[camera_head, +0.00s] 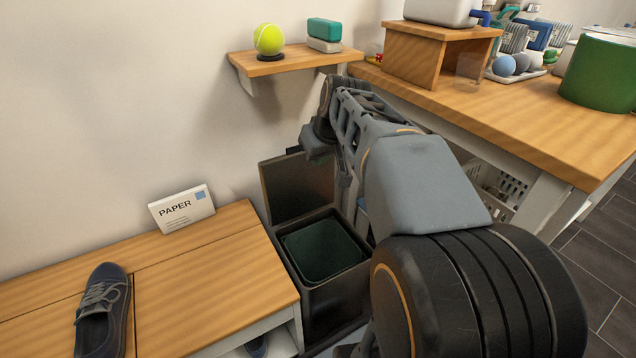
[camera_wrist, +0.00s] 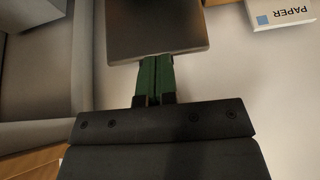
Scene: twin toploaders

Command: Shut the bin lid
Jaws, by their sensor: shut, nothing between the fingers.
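The bin (camera_head: 325,262) is a dark square box between the bench and the counter, its mouth open and a green liner (camera_head: 325,248) inside. Its lid (camera_head: 297,188) stands raised, roughly upright, at the back near the wall. My gripper (camera_head: 295,151) is beside the lid's upper edge, partly hidden by my arm. In the wrist view, the shut green fingers (camera_wrist: 155,65) point at the edge of a grey panel, the lid (camera_wrist: 155,28). I cannot tell whether they touch it. The fingers hold nothing.
A wooden bench (camera_head: 210,280) with a shoe (camera_head: 103,310) and a PAPER card (camera_head: 182,209) is left of the bin. A wall shelf (camera_head: 290,62) with a tennis ball (camera_head: 269,38) is above. A loaded wooden counter (camera_head: 500,105) is at right.

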